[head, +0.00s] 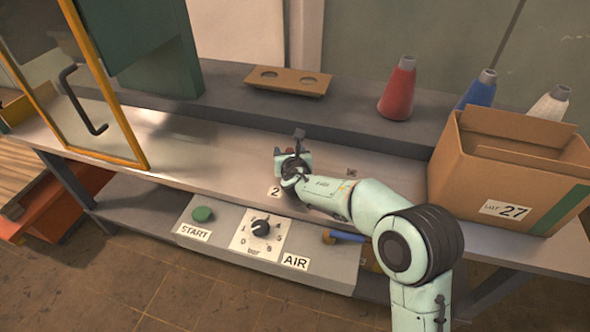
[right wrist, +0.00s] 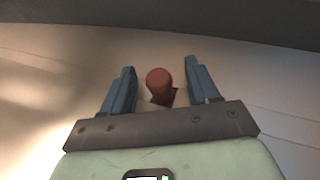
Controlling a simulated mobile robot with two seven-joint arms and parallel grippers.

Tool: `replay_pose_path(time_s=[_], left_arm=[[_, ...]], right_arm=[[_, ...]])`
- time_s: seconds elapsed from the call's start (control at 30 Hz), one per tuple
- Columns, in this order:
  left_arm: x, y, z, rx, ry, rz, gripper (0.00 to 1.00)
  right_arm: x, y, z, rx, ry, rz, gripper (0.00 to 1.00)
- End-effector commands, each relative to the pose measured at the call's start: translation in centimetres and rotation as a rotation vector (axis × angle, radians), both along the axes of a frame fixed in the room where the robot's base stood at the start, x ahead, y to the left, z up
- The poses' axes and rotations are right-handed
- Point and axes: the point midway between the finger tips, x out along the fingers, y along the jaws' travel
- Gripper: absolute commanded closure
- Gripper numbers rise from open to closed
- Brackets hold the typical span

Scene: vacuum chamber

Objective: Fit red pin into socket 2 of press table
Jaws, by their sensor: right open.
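The red pin (right wrist: 159,84) stands upright between the spread fingers of my right gripper (right wrist: 159,66) in the right wrist view, with a gap to each finger. A dark square, seemingly a socket (right wrist: 163,97), lies at its base; how deep the pin sits in it I cannot tell. In the head view my right gripper (head: 292,150) is low over the press table (head: 210,145), just behind the "2" label (head: 275,191), and mostly hides the pin. Another small dark socket (head: 351,173) shows to its right. My left gripper is out of view.
A cardboard box (head: 470,190) stands at the right. A shelf behind holds a brown two-hole rack (head: 288,81), a red cone (head: 398,90), a blue cone (head: 478,90) and a white cone (head: 550,103). An orange-framed door (head: 120,80) stands at the left. The table's left part is clear.

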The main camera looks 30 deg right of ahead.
Motion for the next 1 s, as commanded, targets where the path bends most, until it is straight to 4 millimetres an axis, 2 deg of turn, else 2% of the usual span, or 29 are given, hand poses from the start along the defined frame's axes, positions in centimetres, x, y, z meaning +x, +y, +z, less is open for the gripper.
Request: replay_pose_path(time_s=[0.1,0.2,0.6,0.8,1.0], left_arm=[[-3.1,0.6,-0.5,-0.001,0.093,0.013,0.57],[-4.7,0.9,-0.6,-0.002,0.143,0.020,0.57],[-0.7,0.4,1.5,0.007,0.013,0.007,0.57],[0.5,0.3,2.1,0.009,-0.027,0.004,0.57],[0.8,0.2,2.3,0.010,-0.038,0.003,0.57]], right_arm=[[0.0,0.0,0.0,0.000,0.000,0.000,0.40],[-0.5,0.3,0.4,0.001,-0.002,0.001,0.40],[-8.5,4.1,4.1,0.001,-0.001,0.003,0.40],[-10.7,5.0,5.0,0.000,-0.001,0.000,0.40],[-11.2,5.3,5.1,0.000,0.000,0.000,0.40]])
